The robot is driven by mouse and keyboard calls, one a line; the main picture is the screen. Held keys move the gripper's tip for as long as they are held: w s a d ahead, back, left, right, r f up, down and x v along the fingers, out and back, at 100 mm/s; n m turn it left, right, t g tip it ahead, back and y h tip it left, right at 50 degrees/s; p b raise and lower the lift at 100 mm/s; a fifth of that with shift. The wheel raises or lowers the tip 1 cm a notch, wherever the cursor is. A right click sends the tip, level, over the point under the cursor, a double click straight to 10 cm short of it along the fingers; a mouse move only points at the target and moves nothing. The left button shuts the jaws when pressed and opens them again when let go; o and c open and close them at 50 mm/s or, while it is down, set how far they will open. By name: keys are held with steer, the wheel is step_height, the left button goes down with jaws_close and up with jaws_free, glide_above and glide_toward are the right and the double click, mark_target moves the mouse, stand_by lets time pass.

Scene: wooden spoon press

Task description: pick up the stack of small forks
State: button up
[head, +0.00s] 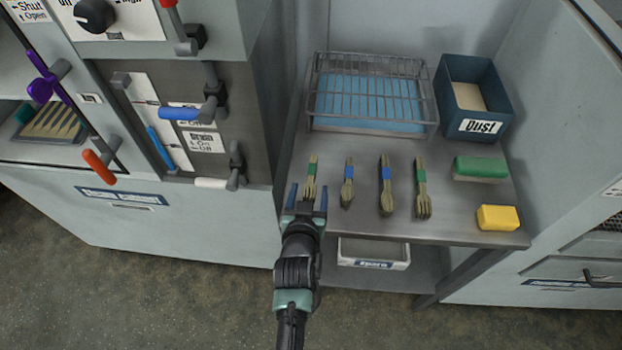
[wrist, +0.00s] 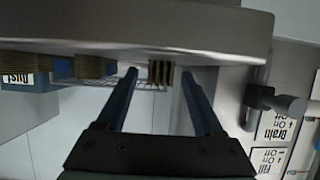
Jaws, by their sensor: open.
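Four banded stacks of wooden cutlery lie in a row on the metal table (head: 460,222). The leftmost, a short stack of small forks with a green band (head: 311,172), lies with its tines toward the front edge. My gripper (head: 308,189) is open at the front edge, its fingers on either side of the tine end of this stack. In the wrist view, the stack's layered end (wrist: 160,73) shows between the two open fingertips (wrist: 158,73), apart from both. The rest of the stack is hidden there by the table edge.
To the right lie a short blue-banded stack (head: 347,172), a long blue-banded stack (head: 386,173) and a long green-banded fork stack (head: 421,176). Behind are a wire rack (head: 370,95) and a dust bin (head: 447,100). A green block (head: 480,168) and yellow sponge (head: 498,217) sit right.

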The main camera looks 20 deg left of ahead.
steer(key=shift+c, duration=0.3)
jaws_close()
